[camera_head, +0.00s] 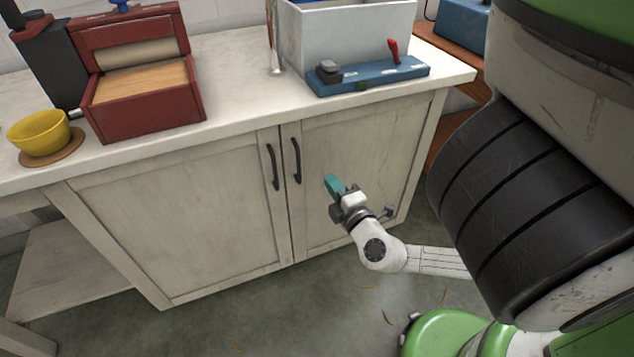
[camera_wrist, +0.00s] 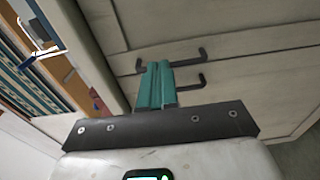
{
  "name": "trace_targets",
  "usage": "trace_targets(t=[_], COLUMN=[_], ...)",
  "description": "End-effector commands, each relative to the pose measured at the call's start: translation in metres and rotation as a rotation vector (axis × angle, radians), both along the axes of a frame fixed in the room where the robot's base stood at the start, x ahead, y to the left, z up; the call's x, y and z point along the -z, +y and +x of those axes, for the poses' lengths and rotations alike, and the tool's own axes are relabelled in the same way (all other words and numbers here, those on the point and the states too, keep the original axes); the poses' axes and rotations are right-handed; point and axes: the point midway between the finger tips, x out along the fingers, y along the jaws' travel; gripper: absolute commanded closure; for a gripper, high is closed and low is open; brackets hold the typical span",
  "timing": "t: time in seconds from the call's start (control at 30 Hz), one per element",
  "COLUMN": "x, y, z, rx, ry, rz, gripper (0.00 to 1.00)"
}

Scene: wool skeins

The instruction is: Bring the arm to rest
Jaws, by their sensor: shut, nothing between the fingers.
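My gripper (camera_head: 331,183) has teal fingers and is low in front of the right cabinet door (camera_head: 345,150), below the worktop. The fingers are shut with nothing between them. In the wrist view my gripper (camera_wrist: 156,64) shows its two teal fingers side by side, with the dark door handles (camera_wrist: 186,86) beyond them. I cannot tell how far the fingertips are from the door. My arm bends low over the floor at the right.
On the worktop (camera_head: 235,75) stand a yellow bowl (camera_head: 38,132) on a round mat, a red box with a roller (camera_head: 140,75), a blue tool with a red lever (camera_head: 370,75) and a grey-white bin (camera_head: 350,35). Both cabinet doors are closed. Floor (camera_head: 290,310) in front is mostly clear.

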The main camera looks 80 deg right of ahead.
Motion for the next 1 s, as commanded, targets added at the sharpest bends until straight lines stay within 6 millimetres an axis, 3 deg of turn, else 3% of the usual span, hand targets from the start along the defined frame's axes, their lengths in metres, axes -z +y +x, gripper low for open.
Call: trace_targets(t=[0.43,0.57,0.67,0.87,1.0], x=[-0.001,0.003,0.017,0.070,0.101], y=[0.003,0.010,0.022,0.079,0.140], z=[-0.005,-0.008,-0.012,-0.007,0.011], rx=[0.033,0.162,0.311,0.547,0.600], ry=[-0.030,-0.112,-0.172,-0.151,-0.040], rz=[0.027,0.135,0.290,0.697,0.998], gripper=[1.00,1.00,1.00,1.00,1.00])
